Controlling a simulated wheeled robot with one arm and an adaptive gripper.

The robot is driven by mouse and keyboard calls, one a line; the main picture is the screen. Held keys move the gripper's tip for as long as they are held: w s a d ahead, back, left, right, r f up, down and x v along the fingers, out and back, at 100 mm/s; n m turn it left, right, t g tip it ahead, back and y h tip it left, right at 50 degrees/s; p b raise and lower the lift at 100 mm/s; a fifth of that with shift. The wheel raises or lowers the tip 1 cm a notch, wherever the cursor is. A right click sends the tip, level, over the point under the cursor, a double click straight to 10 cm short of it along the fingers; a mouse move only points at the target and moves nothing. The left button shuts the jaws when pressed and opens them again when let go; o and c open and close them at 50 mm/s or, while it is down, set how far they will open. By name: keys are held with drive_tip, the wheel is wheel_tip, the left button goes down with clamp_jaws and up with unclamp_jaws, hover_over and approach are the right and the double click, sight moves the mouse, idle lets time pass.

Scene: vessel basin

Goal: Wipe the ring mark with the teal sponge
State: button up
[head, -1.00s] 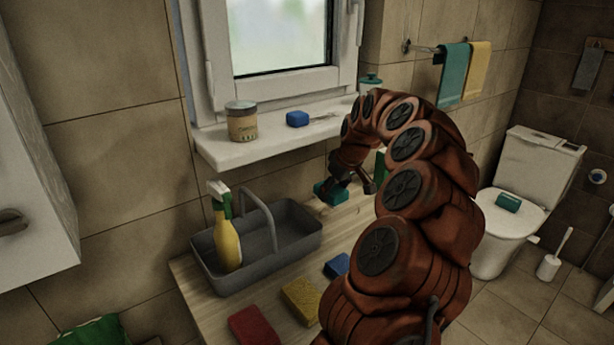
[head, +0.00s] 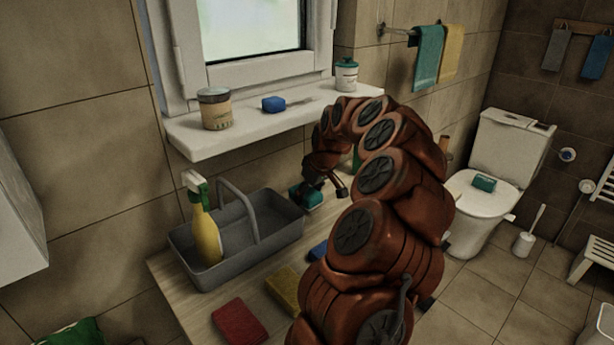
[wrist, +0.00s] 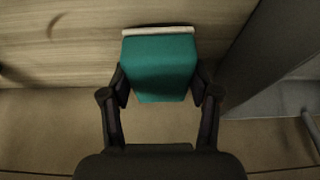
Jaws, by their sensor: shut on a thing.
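The teal sponge (wrist: 160,66) with a pale strip along its far edge is between the fingers of my gripper (wrist: 160,88) in the wrist view. My gripper (head: 318,188) is shut on it, and the sponge (head: 309,197) also shows in the head view, at the back of the wooden counter beside the grey caddy. A dark curved mark (wrist: 52,22) lies on the wood at the upper left of the wrist view, apart from the sponge. It may be part of the ring mark; my arm covers part of the counter in the head view.
The grey caddy (head: 190,270) holds a yellow spray bottle (head: 206,235). Red (head: 240,323), yellow (head: 285,290) and blue (head: 318,251) sponges lie along the counter front. The windowsill (head: 240,128) overhangs the back. Another teal block (head: 484,183) rests on the toilet lid.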

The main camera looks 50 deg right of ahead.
sight(333, 190)
drive_tip(key=shift+f, duration=0.75)
drive_tip(key=shift+d+r, duration=0.1)
drive_tip(key=shift+d, duration=0.05)
drive_tip(key=shift+c, duration=0.4)
drive_tip(key=shift+s+d+f+p, duration=0.15)
drive_tip(key=shift+d+p, duration=0.8)
drive_tip(key=shift+d, duration=0.65)
drive_tip(key=shift+s+d+f+p, duration=0.1)
drive_tip(key=shift+d+p, duration=0.85)
drive_tip(key=shift+d, duration=0.7)
drive_tip(key=shift+s+d+f+p, duration=0.15)
drive_tip(key=shift+d+p, duration=0.8)
drive_tip(key=shift+d, duration=0.65)
drive_tip(key=shift+d+r+p, duration=0.2)
drive_tip(key=shift+d+p, duration=0.2)
drive_tip(key=shift+d, duration=0.65)
drive_tip(key=shift+p, duration=0.35)
drive_tip(key=shift+a, duration=0.2)
